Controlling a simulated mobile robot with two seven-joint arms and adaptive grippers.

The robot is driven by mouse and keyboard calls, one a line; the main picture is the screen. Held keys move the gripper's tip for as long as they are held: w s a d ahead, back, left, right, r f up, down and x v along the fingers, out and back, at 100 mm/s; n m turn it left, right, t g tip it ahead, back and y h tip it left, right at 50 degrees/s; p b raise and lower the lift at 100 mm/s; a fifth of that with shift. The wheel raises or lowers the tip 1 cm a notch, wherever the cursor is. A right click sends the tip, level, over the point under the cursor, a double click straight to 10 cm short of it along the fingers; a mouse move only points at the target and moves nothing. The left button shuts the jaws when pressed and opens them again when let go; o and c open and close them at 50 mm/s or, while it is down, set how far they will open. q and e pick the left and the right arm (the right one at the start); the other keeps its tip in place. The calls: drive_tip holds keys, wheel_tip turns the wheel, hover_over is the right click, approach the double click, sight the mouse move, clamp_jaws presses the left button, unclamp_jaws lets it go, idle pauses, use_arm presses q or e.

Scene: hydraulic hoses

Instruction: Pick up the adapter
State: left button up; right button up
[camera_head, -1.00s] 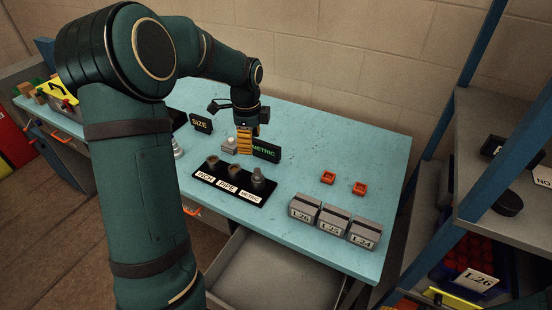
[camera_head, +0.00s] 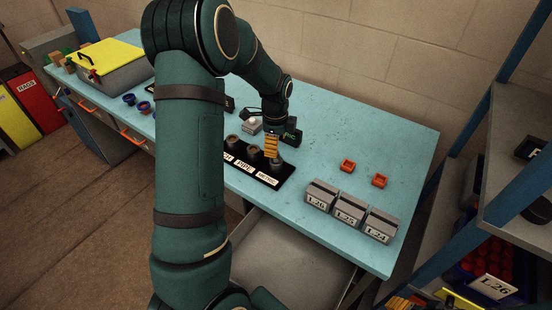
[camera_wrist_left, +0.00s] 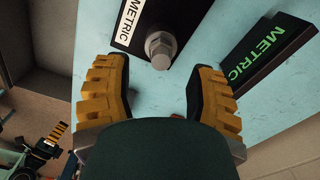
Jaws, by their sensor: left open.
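The grey metal adapter with a hex top (camera_wrist_left: 160,47) stands at the METRIC end of the black labelled rack (camera_wrist_left: 126,28). In the head view this adapter (camera_head: 277,163) is partly hidden under my left gripper (camera_head: 273,153). In the left wrist view my left gripper (camera_wrist_left: 158,72) is open, its two yellow-padded fingers apart and the adapter just beyond the gap between their tips. Nothing is between the fingers. My right gripper (camera_wrist_left: 52,142) shows small at the lower left of the wrist view; its jaw state is unclear.
Two more fittings, one of them (camera_head: 253,150), stand left on the rack. A METRIC sign (camera_wrist_left: 265,52) is close to the right finger. Grey bins (camera_head: 349,210) and orange square pieces (camera_head: 347,165) stand to the right. An open drawer (camera_head: 285,262) lies below the table front.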

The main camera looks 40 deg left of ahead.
use_arm(q)
drive_tip(key=shift+w+f, duration=0.1)
drive_tip(key=shift+f, duration=1.85)
clamp_jaws()
